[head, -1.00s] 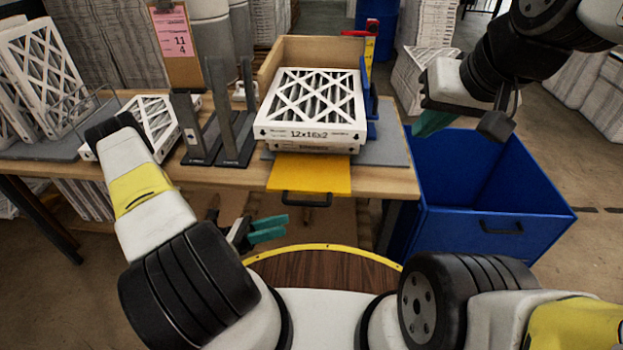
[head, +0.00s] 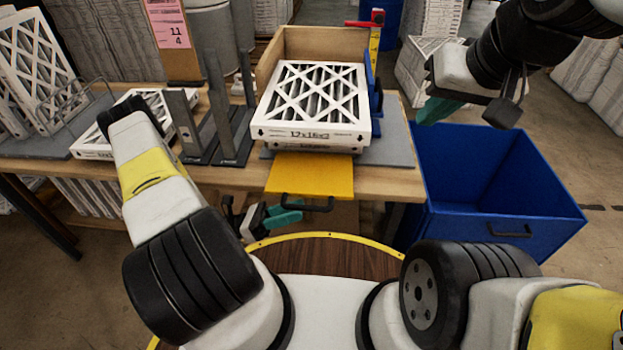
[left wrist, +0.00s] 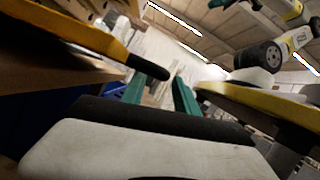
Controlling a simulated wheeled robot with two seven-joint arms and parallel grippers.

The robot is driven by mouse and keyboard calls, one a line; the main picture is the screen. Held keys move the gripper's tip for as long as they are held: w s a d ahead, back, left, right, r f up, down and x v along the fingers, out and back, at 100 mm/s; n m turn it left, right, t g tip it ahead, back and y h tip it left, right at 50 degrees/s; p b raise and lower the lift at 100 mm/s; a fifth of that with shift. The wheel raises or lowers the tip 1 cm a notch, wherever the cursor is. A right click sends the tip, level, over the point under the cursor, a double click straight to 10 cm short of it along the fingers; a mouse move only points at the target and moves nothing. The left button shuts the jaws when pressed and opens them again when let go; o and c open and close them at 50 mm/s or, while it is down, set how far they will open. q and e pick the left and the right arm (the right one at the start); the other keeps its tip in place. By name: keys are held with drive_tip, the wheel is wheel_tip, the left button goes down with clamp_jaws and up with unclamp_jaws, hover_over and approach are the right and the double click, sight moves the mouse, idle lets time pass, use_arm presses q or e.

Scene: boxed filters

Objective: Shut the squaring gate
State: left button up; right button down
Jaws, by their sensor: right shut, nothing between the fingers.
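A yellow flap (head: 312,174), which looks like the squaring gate, lies roughly flat off the table's front edge, below the open front of the wooden box (head: 322,44). Its black handle (head: 307,207) is at the flap's near edge. The flap also shows in the left wrist view (left wrist: 75,32), with the handle (left wrist: 150,68) close by the fingers. My left gripper (head: 284,212) is at the handle's left end, its teal fingers apart and nothing seen between them; they also show in the left wrist view (left wrist: 160,95). My right gripper (head: 436,110) is shut and empty above the blue bin.
Stacked white filters (head: 311,103) sit in the box's open front. A blue bin (head: 500,185) stands right of the table. Dark upright plates (head: 228,115) and another filter (head: 92,146) are on the left.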

sight(307, 206)
use_arm(q)
drive_tip(key=shift+x, duration=2.05)
clamp_jaws()
